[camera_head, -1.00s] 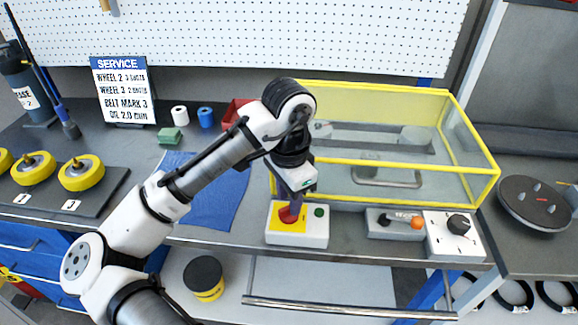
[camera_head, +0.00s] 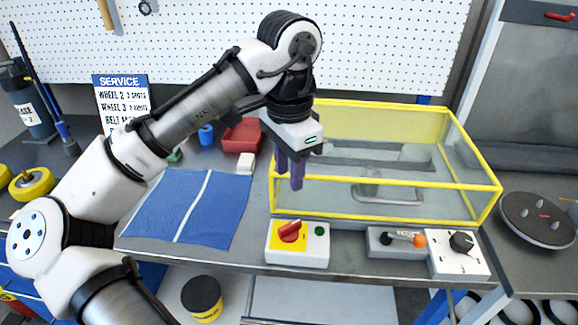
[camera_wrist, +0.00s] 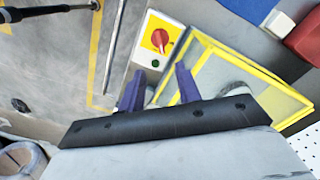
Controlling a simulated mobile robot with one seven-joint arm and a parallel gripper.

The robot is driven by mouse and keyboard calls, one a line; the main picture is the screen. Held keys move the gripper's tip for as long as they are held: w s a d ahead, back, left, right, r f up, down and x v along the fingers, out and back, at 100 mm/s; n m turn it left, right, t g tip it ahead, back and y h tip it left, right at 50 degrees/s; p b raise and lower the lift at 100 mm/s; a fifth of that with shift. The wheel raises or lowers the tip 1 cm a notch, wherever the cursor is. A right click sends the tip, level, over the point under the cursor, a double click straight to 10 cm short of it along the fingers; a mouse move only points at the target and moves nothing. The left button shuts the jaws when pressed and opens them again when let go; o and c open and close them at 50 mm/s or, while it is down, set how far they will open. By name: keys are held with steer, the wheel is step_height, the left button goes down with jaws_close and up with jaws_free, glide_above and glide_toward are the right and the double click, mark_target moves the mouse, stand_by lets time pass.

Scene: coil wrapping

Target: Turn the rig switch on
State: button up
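The rig switch is a red rotary knob (camera_head: 291,231) on a yellow plate on a white box (camera_head: 298,255) at the table's front edge. Its handle lies at a slant, up to the right in the head view. A dark green round lamp or button (camera_head: 319,231) sits right of it and looks unlit. The knob also shows in the wrist view (camera_wrist: 160,38), uncovered. My gripper (camera_head: 289,184) hangs above and behind the box, clear of the knob. Its two purple fingers are apart and empty, as the wrist view shows (camera_wrist: 159,72).
A yellow-framed clear guard (camera_head: 385,187) stands behind the box. To the right are a lever with an orange ball (camera_head: 419,241) and a box with a black dial (camera_head: 461,242). A blue cloth (camera_head: 213,220) lies left, with a white block (camera_head: 245,162) and red bin (camera_head: 241,136) behind.

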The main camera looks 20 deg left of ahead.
mark_target(290, 225)
steer(key=o, duration=0.4)
steer(key=shift+f+n, duration=0.1)
steer(key=shift+n, duration=0.2)
steer(key=o, duration=0.3)
steer(key=shift+n+b, duration=0.4)
steer(key=shift+n, duration=0.2)
steer(key=shift+o, duration=0.4)
steer(key=shift+f+n+b, duration=0.1)
steer(key=shift+n+b, duration=0.2)
steer(key=shift+n, duration=0.6)
step_height(290, 225, down, 14)
steer(key=n+b, duration=0.1)
steer(key=n, duration=0.3)
steer(key=n+b, duration=0.1)
steer(key=n, duration=0.4)
steer(key=n+b, duration=0.1)
steer(key=n, duration=0.4)
steer(key=shift+r, duration=0.25)
steer(key=c, duration=1)
